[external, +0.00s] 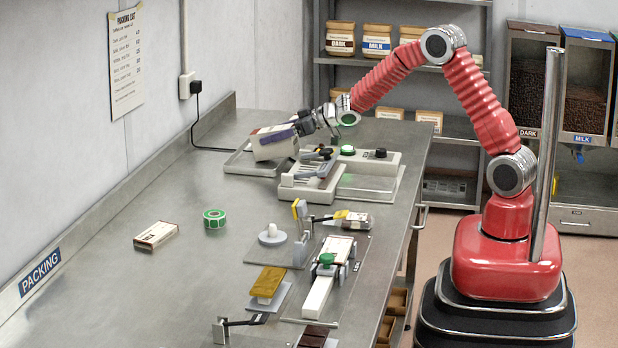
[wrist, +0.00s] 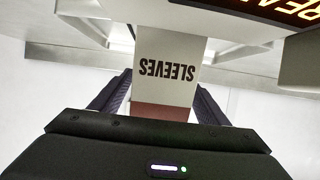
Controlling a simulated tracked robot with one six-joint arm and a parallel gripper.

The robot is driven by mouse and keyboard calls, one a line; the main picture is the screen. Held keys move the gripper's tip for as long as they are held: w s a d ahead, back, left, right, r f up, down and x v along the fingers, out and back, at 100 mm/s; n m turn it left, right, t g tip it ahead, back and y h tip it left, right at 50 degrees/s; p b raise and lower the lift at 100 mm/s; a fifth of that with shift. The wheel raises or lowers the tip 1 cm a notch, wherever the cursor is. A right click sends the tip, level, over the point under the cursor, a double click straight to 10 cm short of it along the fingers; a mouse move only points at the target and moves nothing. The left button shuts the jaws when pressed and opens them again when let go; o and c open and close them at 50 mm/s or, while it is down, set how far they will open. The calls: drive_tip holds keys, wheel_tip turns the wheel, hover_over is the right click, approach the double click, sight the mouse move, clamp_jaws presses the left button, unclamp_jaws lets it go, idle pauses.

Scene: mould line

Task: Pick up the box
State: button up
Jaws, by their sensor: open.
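A pale box (external: 276,151) sits at the far part of the steel bench, at the tray by the wall side. In the wrist view a pale box (wrist: 167,62) shows the word SLEEVES upside down, with a reddish-brown band at its near end. My gripper (external: 272,134) is at the box, with a dark finger across its upper part. In the wrist view my gripper (wrist: 163,90) is open, with one dark finger on each side of the box. Whether the fingers touch it I cannot tell. A smaller white and brown box (external: 156,235) lies flat on the bench at the left.
A grey tray (external: 238,163) lies below the box. A control unit (external: 372,160) with a green button and a grey fixture (external: 312,184) stand close to its right. A green tape roll (external: 214,218) and several fixtures are nearer. The left front bench is clear.

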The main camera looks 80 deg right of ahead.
idle(0.3)
drive_tip(key=shift+r, duration=0.1)
drive_tip(key=c, duration=1.6)
wheel_tip(320, 180, up, 10)
idle(0.5)
